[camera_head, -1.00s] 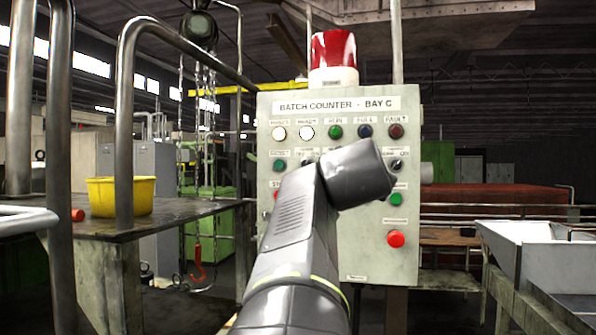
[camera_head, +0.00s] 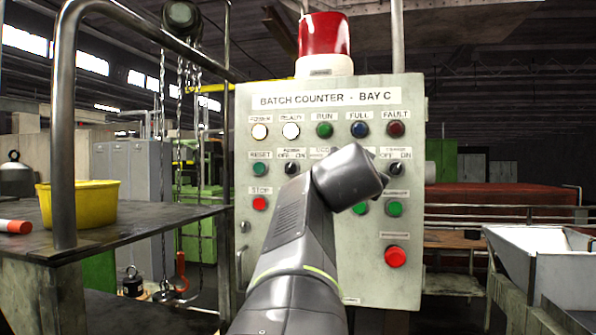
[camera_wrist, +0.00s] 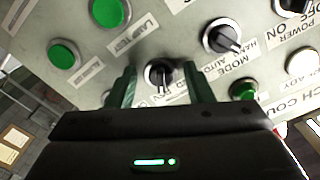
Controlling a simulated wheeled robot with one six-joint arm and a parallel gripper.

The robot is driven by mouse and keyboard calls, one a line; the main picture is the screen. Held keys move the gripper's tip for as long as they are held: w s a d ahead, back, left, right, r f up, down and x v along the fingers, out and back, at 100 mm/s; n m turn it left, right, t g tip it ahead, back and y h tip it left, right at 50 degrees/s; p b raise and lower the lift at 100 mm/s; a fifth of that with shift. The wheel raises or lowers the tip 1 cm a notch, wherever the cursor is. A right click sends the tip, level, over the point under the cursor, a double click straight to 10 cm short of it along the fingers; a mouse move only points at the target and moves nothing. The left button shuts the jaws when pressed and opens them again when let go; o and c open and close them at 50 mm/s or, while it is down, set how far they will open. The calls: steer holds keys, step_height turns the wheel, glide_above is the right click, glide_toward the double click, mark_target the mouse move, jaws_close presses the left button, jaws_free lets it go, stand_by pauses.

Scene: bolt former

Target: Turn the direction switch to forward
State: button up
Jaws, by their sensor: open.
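In the wrist view a black rotary switch (camera_wrist: 160,75) with a pale ring shows between my fingertips. Its label is mostly hidden, so I cannot read its name or tell which way its knob is set. My gripper (camera_wrist: 159,71) is open, with one green finger on each side of the switch; I cannot tell whether they touch it. In the head view my arm's end covers the middle of the grey control panel (camera_head: 320,285), hiding this switch and my fingers.
The MODE switch (camera_wrist: 222,37) and two green buttons, one here (camera_wrist: 65,54), lie close around my gripper. The panel also has a red button (camera_head: 396,257). A table with a yellow bucket (camera_head: 80,203) stands left, a metal hopper (camera_head: 535,255) right.

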steer(key=c, duration=1)
steer(key=shift+n, duration=0.3)
steer(key=n, duration=0.7)
steer(key=n+p, duration=0.1)
steer(key=n, duration=0.3)
steer(key=shift+s+d+r, duration=0.15)
steer(key=shift+d, duration=0.15)
steer(key=shift+n, duration=0.3)
steer(key=o, duration=1)
